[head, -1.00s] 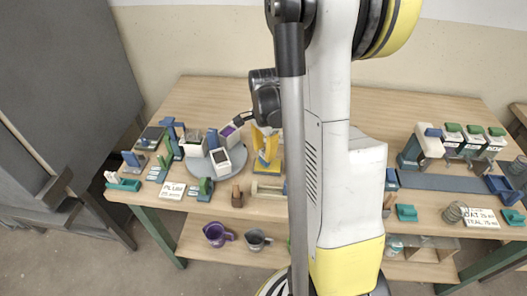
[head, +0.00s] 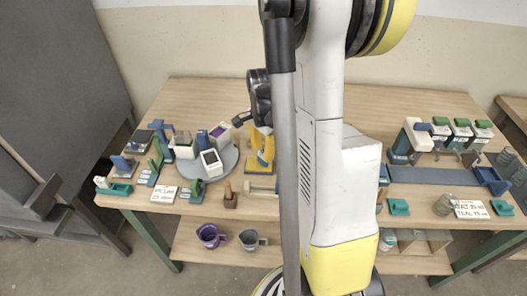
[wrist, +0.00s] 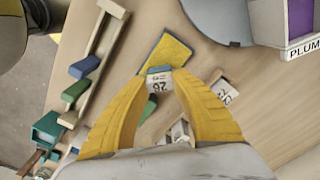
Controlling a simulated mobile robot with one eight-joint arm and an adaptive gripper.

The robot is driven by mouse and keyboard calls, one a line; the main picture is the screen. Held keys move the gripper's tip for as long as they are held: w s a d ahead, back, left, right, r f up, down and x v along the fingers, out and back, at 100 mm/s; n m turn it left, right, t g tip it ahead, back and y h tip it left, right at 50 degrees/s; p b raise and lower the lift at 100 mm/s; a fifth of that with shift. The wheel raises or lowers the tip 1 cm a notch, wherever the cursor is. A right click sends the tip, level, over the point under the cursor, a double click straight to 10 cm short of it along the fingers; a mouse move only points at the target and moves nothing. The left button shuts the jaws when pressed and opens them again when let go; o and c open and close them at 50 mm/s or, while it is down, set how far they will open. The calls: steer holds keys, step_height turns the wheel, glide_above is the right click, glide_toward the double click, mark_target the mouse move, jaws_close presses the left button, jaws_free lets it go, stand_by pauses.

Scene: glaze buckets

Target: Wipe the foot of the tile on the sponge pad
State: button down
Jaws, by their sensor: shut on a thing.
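My gripper (wrist: 160,84) is shut on a small tile (wrist: 160,80) in the wrist view. The tile has a blue edge and a white face with dark printed marks. The sponge pad (wrist: 172,50), yellow in a blue tray, lies just beyond the tile. The tile's blue edge overlaps the pad's near end in the picture; I cannot tell whether it touches. In the head view the yellow fingers (head: 257,139) point down over the pad (head: 259,166), beside my arm. The tile cannot be made out there.
A grey round turntable (head: 229,160) with white glaze buckets stands left of the pad; its PLUM bucket (wrist: 268,22) shows in the wrist view. A wooden rack (wrist: 95,58) with blue and green pieces lies left. More buckets (head: 461,132) and a grey-blue strip (head: 430,174) are at right.

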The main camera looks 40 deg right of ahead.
steer(key=shift+w+a, duration=0.45)
steer(key=shift+w, duration=0.1)
steer(key=shift+w+a, duration=0.55)
steer(key=shift+w, duration=0.05)
steer(key=shift+s+d, duration=1.15)
steer(key=shift+s, duration=0.2)
